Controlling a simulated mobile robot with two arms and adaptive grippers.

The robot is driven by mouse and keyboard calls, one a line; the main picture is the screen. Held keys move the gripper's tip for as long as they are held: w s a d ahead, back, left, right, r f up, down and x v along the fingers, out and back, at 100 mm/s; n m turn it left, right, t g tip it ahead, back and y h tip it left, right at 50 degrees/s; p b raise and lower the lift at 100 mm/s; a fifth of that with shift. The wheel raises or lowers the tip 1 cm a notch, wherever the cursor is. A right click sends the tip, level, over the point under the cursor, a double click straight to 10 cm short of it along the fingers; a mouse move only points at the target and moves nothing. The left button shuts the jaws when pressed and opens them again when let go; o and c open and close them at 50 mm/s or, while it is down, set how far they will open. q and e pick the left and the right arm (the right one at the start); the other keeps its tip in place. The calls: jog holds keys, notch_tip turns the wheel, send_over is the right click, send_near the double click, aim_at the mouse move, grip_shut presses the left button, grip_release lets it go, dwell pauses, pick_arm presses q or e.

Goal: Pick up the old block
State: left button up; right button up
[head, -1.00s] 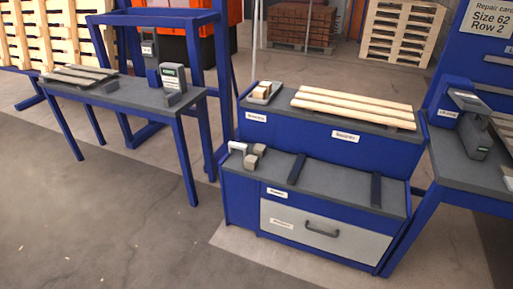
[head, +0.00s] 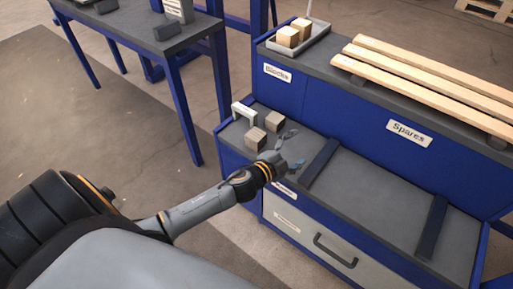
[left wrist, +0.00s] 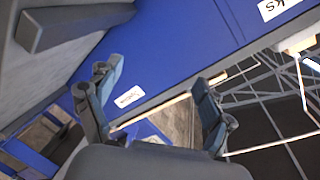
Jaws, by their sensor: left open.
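Two weathered grey-brown blocks sit on the lower grey bench top in the head view, a nearer one (head: 255,139) and a farther one (head: 273,121). I cannot tell which one the task means. My left gripper (head: 295,149) is open and empty, just right of the blocks and apart from them, above the bench. In the left wrist view its two fingers (left wrist: 158,98) are spread with nothing between them, and no block shows there. My right gripper is not in view.
A white bracket (head: 244,113) stands behind the blocks. Dark bars, left (head: 318,162) and right (head: 432,228), cross the bench. Above, a tray (head: 272,46) holds two fresh wooden blocks (head: 288,36), beside pale planks (head: 425,73). Bench top between the bars is clear.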

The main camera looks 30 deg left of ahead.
pick_arm(q)
jog(key=w+d+r+m+h, duration=0.2)
jog(key=d+r+m+h, duration=0.25)
jog(key=r+m, duration=0.25)
jog(key=m+g+y+b, duration=0.4)
jog(key=m+g+y, duration=0.55)
jog(key=m, duration=0.65)
send_near(255, 134)
jog(key=shift+g+h, duration=0.9)
jog(key=shift+g, duration=0.05)
jog(key=w+f, duration=0.1)
jog(key=w+a+f+b, duration=0.1)
jog(key=w+f, duration=0.1)
jog(key=shift+a, duration=0.15)
jog(key=b+x, duration=0.1)
jog(key=x, duration=0.4)
jog(key=shift+f, duration=0.3)
jog(key=shift+w+f, duration=0.25)
jog(key=shift+f, duration=0.1)
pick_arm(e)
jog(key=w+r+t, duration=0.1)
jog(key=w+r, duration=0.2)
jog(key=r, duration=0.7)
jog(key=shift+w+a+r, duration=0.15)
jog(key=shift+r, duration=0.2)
